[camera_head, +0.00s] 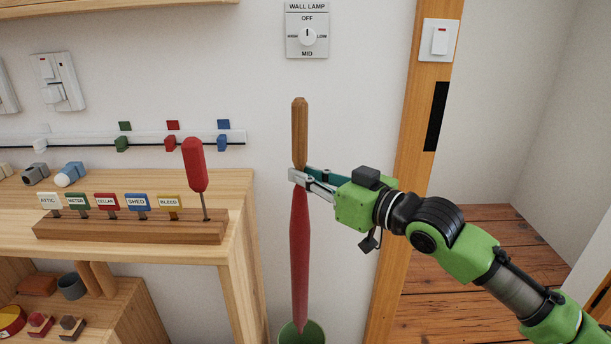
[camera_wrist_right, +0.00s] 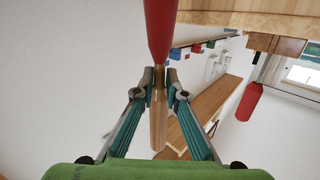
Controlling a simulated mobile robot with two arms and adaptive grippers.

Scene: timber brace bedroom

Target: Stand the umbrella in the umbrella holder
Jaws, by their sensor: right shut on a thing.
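The umbrella has a red closed canopy (camera_head: 300,260) and a brown wooden handle (camera_head: 299,130). It hangs upright, handle up. My right gripper (camera_head: 298,177) is shut on it where the handle meets the canopy. The right wrist view shows the fingers (camera_wrist_right: 159,88) on both sides of the handle (camera_wrist_right: 158,125), with the red canopy (camera_wrist_right: 160,25) beyond. The green umbrella holder (camera_head: 310,332) is at the bottom edge of the head view, only partly in frame. The canopy's lower end reaches the holder's opening; whether it touches the bottom cannot be seen. My left gripper is not in view.
A wooden bench (camera_head: 235,240) stands left of the umbrella, with a red-handled screwdriver (camera_head: 195,165) in a labelled key rack (camera_head: 130,227). A wooden door post (camera_head: 400,200) is to the right. A wall lamp switch (camera_head: 307,36) is above.

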